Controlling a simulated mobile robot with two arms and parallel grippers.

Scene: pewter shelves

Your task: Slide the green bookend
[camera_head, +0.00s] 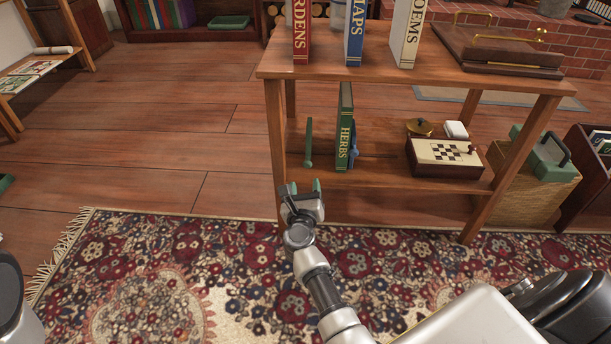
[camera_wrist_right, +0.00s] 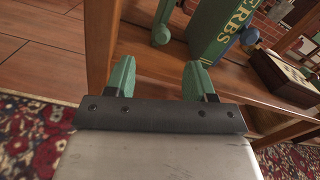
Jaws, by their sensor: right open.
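The green bookend (camera_head: 309,143) stands upright on the lower shelf board (camera_head: 380,177), to the left of the green HERBS book (camera_head: 345,128) with a gap between them. A blue bookend (camera_head: 354,140) is at the book's right side. In the right wrist view the green bookend (camera_wrist_right: 162,25) shows beyond the fingers, its top cut off, beside the book (camera_wrist_right: 215,35). My right gripper (camera_head: 303,188) is open and empty at the shelf's front left, short of the bookend. Its green fingertips (camera_wrist_right: 159,78) are spread apart in the wrist view. My left gripper is not in view.
The shelf's left front leg (camera_head: 275,125) is close to my right gripper. A chessboard box (camera_head: 445,158) sits at the lower shelf's right. Books GARDENS (camera_head: 301,35), MAPS (camera_head: 355,35) and POEMS (camera_head: 407,35) stand on the top board. A patterned rug (camera_head: 180,265) lies in front.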

